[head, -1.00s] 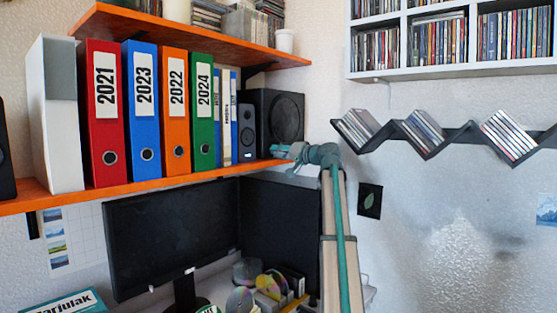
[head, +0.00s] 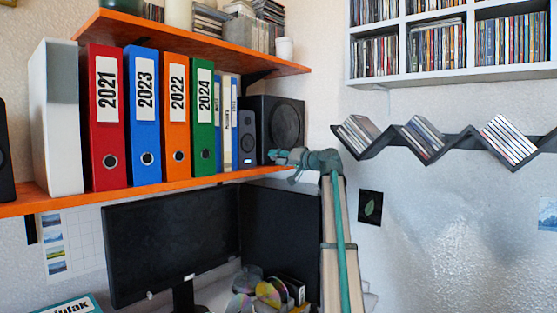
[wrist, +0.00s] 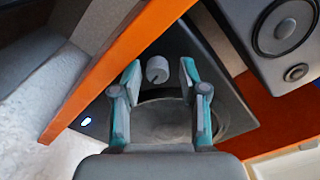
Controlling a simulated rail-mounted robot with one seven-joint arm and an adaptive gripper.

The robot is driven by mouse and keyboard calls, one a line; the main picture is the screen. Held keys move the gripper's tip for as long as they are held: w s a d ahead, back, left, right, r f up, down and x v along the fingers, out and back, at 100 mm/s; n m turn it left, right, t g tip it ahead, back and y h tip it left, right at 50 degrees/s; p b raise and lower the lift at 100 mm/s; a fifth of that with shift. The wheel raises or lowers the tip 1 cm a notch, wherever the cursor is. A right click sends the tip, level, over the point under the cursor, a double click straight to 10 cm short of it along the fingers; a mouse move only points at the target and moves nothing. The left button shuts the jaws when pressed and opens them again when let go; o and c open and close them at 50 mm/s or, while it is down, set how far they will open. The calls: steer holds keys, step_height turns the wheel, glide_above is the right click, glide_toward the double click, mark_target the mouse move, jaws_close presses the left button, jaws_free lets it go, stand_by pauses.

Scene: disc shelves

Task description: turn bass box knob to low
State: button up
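The bass box (head: 285,115) is a dark cabinet with a large round cone, at the right end of the orange shelf in the head view. Its dark front panel (wrist: 183,40) fills the middle of the wrist view. A short grey cylindrical knob (wrist: 158,68) sticks out of that panel. My gripper (wrist: 160,72) is open, with one teal-and-grey finger on each side of the knob. Gaps show between the knob and both fingers, and how deep it sits between them is unclear. In the head view my gripper (head: 273,156) is small, at the box's lower front. The knob's setting is not readable.
A small two-cone speaker (head: 247,134) stands left of the bass box and shows in the wrist view (wrist: 280,30). The orange shelf edge (wrist: 120,65) runs close beside my gripper. Binders fill the shelf leftward. A monitor (head: 170,250) stands below.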

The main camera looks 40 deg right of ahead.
steer(key=shift+d+f, duration=0.1)
steer(key=shift+f, duration=0.05)
steer(key=shift+s+d, duration=0.15)
steer(key=shift+s, duration=0.4)
steer(key=v, duration=0.6)
steer(key=shift+s, duration=0.4)
